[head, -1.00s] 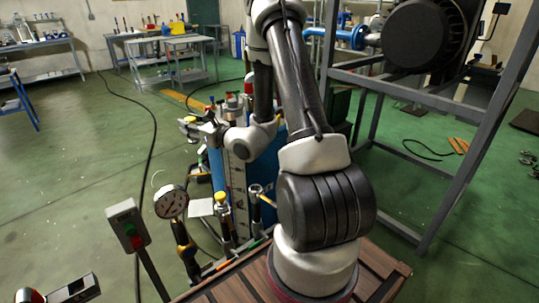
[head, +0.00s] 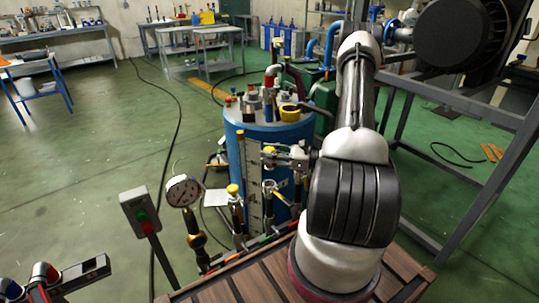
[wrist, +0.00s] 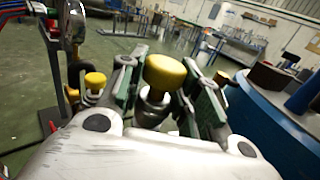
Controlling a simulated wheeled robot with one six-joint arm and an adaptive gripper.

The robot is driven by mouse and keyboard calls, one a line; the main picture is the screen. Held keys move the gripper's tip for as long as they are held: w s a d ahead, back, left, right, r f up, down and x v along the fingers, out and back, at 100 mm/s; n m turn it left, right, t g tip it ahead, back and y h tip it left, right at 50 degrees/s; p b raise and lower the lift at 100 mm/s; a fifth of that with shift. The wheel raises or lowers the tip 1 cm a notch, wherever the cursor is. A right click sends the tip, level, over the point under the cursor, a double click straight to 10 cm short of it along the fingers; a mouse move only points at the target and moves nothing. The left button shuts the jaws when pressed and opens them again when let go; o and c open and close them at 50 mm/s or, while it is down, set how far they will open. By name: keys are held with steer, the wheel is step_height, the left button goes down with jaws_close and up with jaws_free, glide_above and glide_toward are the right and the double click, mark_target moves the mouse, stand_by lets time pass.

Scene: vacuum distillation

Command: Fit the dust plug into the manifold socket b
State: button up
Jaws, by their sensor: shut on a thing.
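The dust plug has a yellow knob-like head (wrist: 166,72) and a silvery body. My gripper (wrist: 160,100) is shut on it, with one dark green-padded finger on each side. In the head view my gripper (head: 280,155) holds the plug (head: 268,150) in front of the blue drum. Below it stands an uncapped post (head: 269,188) of the manifold, with a pale top. A neighbouring post to the left carries a yellow cap (head: 233,189). I cannot tell which post is socket b. The plug looks clear above the uncapped post; its lower end is hidden.
A pressure gauge (head: 184,191) and a grey switch box (head: 140,212) stand left of the posts. The blue drum (head: 292,131) with fittings on its lid is close behind my gripper. A grey steel frame (head: 465,190) stands at right. The green floor at left is mostly open.

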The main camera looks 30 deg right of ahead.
mark_target(270, 167)
steer(key=shift+f, duration=2.9)
steer(key=shift+f, duration=2.2)
steer(key=o, duration=1.2)
steer(key=v, duration=1.2)
